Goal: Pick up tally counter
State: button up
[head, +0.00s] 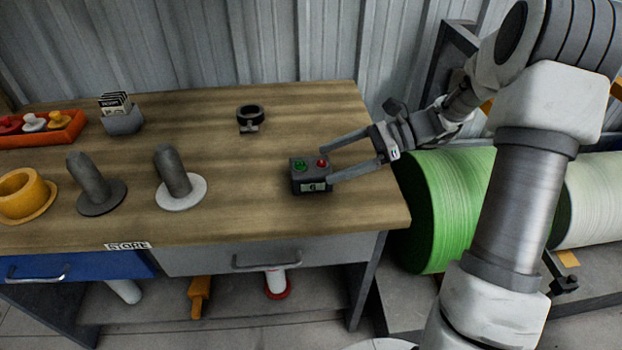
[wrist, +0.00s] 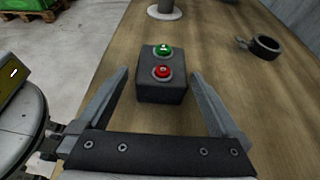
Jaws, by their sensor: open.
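The tally counter (head: 312,176) is a small dark box with a green button, a red button and a lit display on its front face. It stands on the wooden workbench (head: 228,215) near the right end. My gripper (head: 324,165) is open, with its fingers reaching in from the right around the counter. In the wrist view the counter (wrist: 162,75) sits between and slightly beyond the tips of my open gripper (wrist: 159,82), with gaps at both sides. The display face is hidden in the wrist view.
A black ring-shaped item (head: 250,118) stands behind the counter. Two posts on round bases, a dark one (head: 95,185) and a white-based one (head: 178,180), stand left. A green roll (head: 447,210) lies beyond the bench's right edge. The bench between posts and counter is clear.

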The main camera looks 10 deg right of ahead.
aim_at(321, 166)
jog(key=x, duration=0.4)
jog(key=shift+b, duration=0.4)
jog(key=b+x, duration=0.1)
jog(key=x, duration=0.1)
jog(key=b+x, duration=0.1)
jog(key=x, duration=0.2)
jog(key=shift+w+d+f, duration=0.1)
jog(key=shift+f, duration=0.2)
jog(key=c, duration=1.3)
jog(key=shift+c, duration=0.2)
jog(key=shift+r, duration=0.15)
